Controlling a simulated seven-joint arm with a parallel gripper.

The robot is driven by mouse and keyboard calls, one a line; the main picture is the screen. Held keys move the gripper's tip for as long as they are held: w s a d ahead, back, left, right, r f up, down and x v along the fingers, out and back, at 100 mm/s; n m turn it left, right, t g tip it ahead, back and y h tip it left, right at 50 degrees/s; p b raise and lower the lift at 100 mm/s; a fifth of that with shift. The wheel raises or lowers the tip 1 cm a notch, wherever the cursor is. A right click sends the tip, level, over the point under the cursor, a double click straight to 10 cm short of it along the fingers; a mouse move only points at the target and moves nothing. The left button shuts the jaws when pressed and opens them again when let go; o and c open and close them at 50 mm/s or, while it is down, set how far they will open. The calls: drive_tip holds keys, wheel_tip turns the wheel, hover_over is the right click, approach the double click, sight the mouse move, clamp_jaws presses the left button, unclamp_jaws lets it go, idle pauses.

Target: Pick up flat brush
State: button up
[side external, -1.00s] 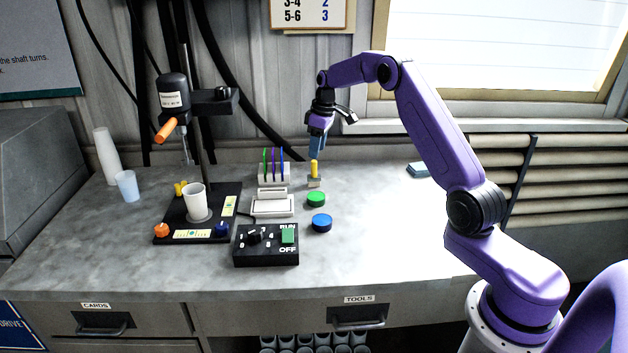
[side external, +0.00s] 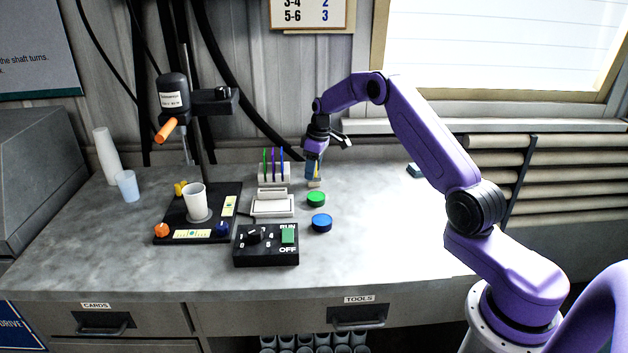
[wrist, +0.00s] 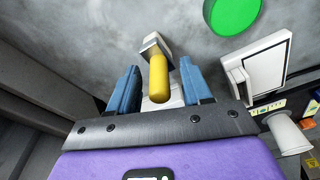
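The flat brush has a yellow handle (wrist: 159,78) and a pale block-like head (wrist: 154,46). In the side view its head (side external: 314,184) shows on the bench just below my gripper (side external: 313,172), and the handle is mostly hidden by the fingers. In the wrist view my gripper (wrist: 160,88) has its two blue fingers spread apart. The yellow handle stands between them, with a visible gap on each side. The brush appears upright on the bench.
A green disc (side external: 316,199) and a blue disc (side external: 321,223) lie in front of the brush. A rack with coloured sticks (side external: 274,172) and a white scale-like device (side external: 272,206) stand to the left. The bench to the right is mostly clear.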

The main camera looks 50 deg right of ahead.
clamp_jaws()
drive_tip(key=shift+r, duration=0.1)
drive_tip(key=shift+r, duration=0.45)
wheel_tip(320, 180, up, 2)
drive_tip(key=shift+r, duration=0.15)
drive_tip(key=s+a+r, duration=0.4)
drive_tip(key=s+r, duration=0.5)
drive_tip(key=s, duration=0.4)
drive_tip(key=shift+s+r, duration=0.2)
drive_tip(key=shift+r, duration=0.15)
